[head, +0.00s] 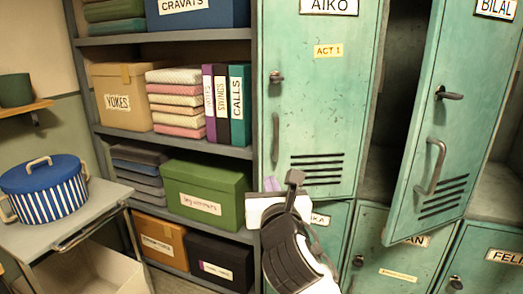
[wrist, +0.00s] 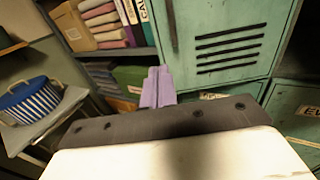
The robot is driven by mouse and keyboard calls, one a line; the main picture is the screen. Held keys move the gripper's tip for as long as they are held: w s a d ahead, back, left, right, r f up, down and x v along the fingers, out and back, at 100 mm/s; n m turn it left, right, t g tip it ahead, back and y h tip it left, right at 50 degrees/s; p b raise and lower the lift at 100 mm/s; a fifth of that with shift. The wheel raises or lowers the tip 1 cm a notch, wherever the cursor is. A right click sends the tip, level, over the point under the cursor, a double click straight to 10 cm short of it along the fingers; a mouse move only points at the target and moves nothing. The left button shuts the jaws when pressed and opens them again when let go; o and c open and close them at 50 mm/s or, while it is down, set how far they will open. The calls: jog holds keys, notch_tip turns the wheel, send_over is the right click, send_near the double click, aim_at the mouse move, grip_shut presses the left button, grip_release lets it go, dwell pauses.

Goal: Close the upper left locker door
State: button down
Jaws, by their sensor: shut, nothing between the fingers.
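The upper left locker door (head: 315,110), labelled AIKO, is green with a latch, a bar handle and vent slots. It looks flush with the locker front; I cannot tell whether a small gap remains. Its lower part also shows in the wrist view (wrist: 225,45). My gripper (head: 271,184) is shut and empty, low in front of the door's lower left corner, below the bar handle. Its lavender fingers (wrist: 158,85) point towards the shelf and locker edge in the wrist view. I cannot tell whether they touch the door.
The BILAL door (head: 450,120) stands open, jutting out over the lower row, with dark interior beside it. Shelves to the left hold a green box (head: 205,190) and several folded cloths (head: 176,100). A striped blue pot (head: 45,190) stands on a cart at left.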

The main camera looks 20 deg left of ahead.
aim_at(260, 154)
jog(key=p+x, duration=0.7)
jog(key=x, duration=0.5)
jog(key=shift+w+a, duration=0.25)
jog(key=shift+a, duration=0.05)
jog(key=shift+w+a+r, duration=0.1)
jog(key=shift+w+a, duration=0.35)
jog(key=shift+w, duration=0.05)
jog(key=w+a+m+t+h+p, duration=0.1)
jog(key=w+a+m+h+p, duration=0.1)
jog(key=w+m+h, duration=0.4)
jog(key=w+a+h, duration=0.1)
jog(key=w+h, duration=0.2)
jog(key=w, duration=0.3)
jog(key=shift+w+a+r+t, duration=0.25)
jog(key=shift+t, duration=0.15)
